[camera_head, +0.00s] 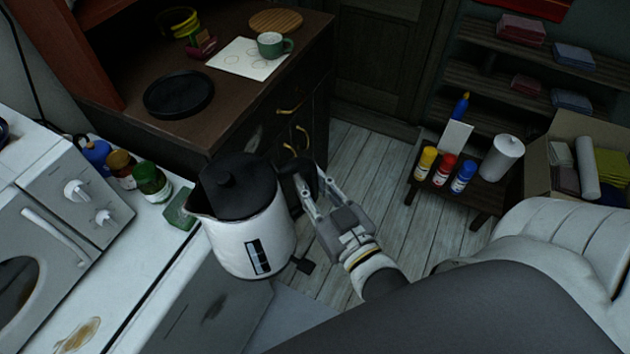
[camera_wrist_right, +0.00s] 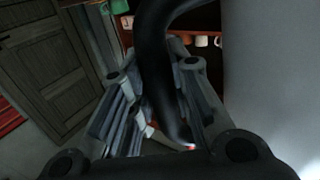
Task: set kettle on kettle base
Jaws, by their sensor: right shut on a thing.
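The kettle (camera_head: 250,240) is white with a black lid, a black handle and a dark level window. It is held about upright in the air, in front of the brown cabinet and beside the white counter. My right gripper (camera_head: 308,192) is shut on its handle. In the right wrist view the black handle (camera_wrist_right: 155,65) runs between the fingers (camera_wrist_right: 165,125), with the pale kettle body (camera_wrist_right: 270,70) at the right. A flat black round disc, which looks like the kettle base (camera_head: 178,93), lies on the cabinet top, apart from the kettle. My left gripper is not in view.
The brown cabinet top (camera_head: 225,115) also bears a green mug (camera_head: 271,45), a paper sheet (camera_head: 238,68) and a wooden board (camera_head: 276,20). Several jars, one green (camera_head: 152,181), stand by the white oven (camera_head: 45,235). Paint bottles (camera_head: 443,169) stand on a low stool at right.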

